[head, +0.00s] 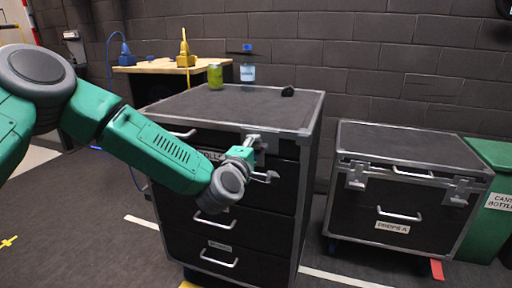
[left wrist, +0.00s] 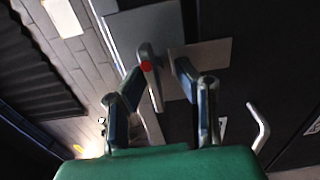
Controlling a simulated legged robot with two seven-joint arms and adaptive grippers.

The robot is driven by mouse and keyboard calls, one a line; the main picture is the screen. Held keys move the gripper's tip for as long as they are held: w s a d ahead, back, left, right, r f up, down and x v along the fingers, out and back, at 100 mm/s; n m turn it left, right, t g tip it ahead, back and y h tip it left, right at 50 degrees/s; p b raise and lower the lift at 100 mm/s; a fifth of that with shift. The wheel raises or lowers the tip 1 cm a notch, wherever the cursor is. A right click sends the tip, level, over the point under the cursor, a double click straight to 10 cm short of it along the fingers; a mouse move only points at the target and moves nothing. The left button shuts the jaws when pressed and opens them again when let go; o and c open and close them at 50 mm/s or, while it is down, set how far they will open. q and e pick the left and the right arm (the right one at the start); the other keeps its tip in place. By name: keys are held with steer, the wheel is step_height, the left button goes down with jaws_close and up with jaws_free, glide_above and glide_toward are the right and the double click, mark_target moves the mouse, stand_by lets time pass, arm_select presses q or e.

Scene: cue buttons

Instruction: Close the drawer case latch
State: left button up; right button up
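The drawer case (head: 298,165) is a tall black case with silver edges and several drawers, standing in the middle of the head view. Its latch (head: 259,147) is on the upper front, partly hidden by my left gripper (head: 262,160), which is at the front face. In the left wrist view, a silver latch lever (left wrist: 151,82) with a red dot stands out from a metal plate (left wrist: 205,54). The two fingers of my left gripper (left wrist: 162,74) are apart, with the lever between them, nearer the left finger. I cannot tell whether they touch. My right gripper is out of view.
A lower black case (head: 405,148) is at right, beside a green bin (head: 495,190). A wooden table (head: 160,66) is behind. Floor in front is clear.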

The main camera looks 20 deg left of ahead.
arm_select(q)
steer(key=shift+r, duration=0.1)
steer(key=shift+s, duration=0.3)
steer(key=s, duration=1.1)
steer(key=shift+s+a, duration=0.15)
steer(key=shift+a, duration=0.1)
